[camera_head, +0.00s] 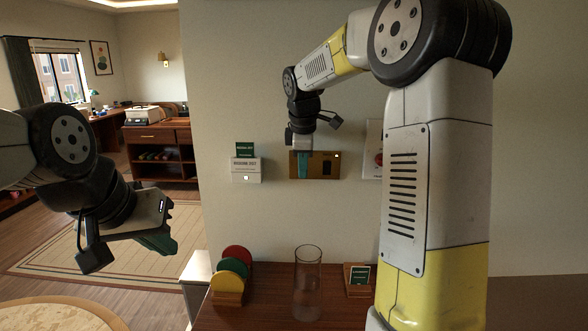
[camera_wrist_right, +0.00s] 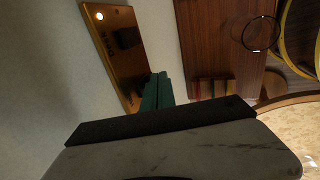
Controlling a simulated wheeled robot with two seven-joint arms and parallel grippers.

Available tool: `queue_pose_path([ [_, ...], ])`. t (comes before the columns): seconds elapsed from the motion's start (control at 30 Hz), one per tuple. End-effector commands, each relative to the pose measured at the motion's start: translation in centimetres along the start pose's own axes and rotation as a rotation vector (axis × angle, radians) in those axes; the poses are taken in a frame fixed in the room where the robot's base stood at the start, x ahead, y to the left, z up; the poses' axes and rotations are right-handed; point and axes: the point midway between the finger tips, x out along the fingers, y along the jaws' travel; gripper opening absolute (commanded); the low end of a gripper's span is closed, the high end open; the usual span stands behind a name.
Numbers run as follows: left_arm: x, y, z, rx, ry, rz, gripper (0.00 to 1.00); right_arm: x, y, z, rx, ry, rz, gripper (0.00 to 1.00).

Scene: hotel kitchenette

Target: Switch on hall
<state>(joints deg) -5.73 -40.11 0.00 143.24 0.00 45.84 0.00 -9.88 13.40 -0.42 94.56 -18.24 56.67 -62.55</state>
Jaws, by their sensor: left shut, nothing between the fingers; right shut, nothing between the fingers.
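A brass switch plate (camera_head: 326,165) is on the wall in the middle of the head view, with a small light at its upper right. My right gripper (camera_head: 304,166) is shut in front of the plate's left part and hides it. In the right wrist view the brass plate (camera_wrist_right: 117,50) shows a lit spot, a dark rocker-like part and lettering too small to read surely. The shut teal fingers (camera_wrist_right: 156,92) are beside the plate's edge; I cannot tell whether they touch. My left gripper (camera_head: 162,240) is shut and empty at the left, away from the wall.
A white wall panel (camera_head: 246,171) with a green label is left of the plate. Another panel (camera_head: 373,150) with a red part is half hidden by my right arm. Below stand a glass cylinder (camera_head: 308,285), coloured discs (camera_head: 236,268) and a small card holder (camera_head: 358,278) on a wooden surface.

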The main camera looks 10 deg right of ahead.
Motion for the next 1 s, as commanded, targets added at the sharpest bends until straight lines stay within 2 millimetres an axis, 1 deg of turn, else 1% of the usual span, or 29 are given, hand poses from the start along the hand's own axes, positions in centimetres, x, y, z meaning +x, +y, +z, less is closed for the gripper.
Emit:
queue_pose_path([
  [0.1,0.0,0.0,0.0,0.0,0.0,0.0,0.0,0.6,0.6,0.1,0.002,-0.001,-0.002,0.0],
  [0.37,0.0,0.0,0.0,0.0,0.0,0.0,0.0,0.4,0.5,0.0,0.0,-0.001,0.0,0.0],
  [0.73,0.0,0.0,0.0,0.0,0.0,0.0,0.0,-1.0,1.0,0.0,0.0,0.0,0.003,0.0],
  [1.0,0.0,0.0,0.0,0.0,0.0,0.0,0.0,-1.2,1.1,0.0,0.0,0.001,0.006,0.0],
])
